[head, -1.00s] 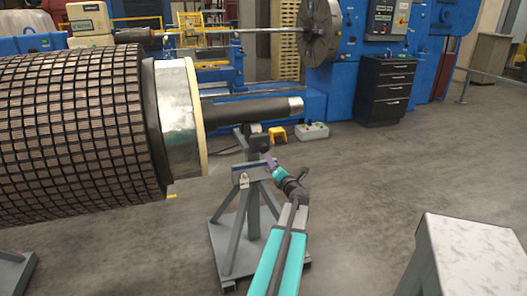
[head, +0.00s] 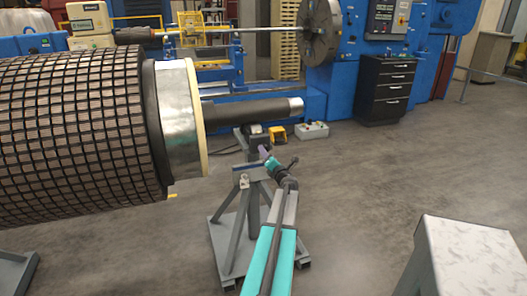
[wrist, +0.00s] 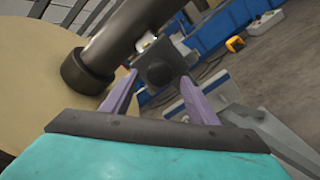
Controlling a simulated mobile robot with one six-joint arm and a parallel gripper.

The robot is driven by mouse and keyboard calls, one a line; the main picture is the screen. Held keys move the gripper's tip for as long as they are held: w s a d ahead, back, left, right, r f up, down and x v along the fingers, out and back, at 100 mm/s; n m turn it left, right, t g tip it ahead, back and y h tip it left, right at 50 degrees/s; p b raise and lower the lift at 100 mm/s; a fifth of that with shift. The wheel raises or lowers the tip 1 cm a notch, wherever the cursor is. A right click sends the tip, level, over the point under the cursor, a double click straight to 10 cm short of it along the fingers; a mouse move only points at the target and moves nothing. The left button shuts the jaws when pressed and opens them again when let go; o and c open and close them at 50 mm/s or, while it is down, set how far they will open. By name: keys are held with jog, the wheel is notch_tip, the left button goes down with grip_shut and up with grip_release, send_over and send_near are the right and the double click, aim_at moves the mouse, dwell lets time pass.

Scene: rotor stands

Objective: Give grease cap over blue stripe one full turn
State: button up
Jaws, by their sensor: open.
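My gripper (head: 264,151) is near the top of the grey rotor stand (head: 252,190), below the rotor's dark shaft (head: 250,110). In the wrist view, the purple fingers of my gripper (wrist: 159,78) are spread apart. A dark block with a round spot on its face (wrist: 160,66) shows between and beyond the fingertips. I cannot tell whether they touch it. A small pale fitting (wrist: 146,42) shows just above the block.
The large rotor (head: 75,130) fills the left side. Its shaft crosses the upper left of the wrist view (wrist: 125,35). A grey-white table (head: 470,255) stands at front right. A yellow item (head: 277,134) and a control box (head: 311,130) lie behind the stand.

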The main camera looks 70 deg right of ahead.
jog(key=shift+p+x, duration=0.35)
jog(key=shift+x, duration=2.05)
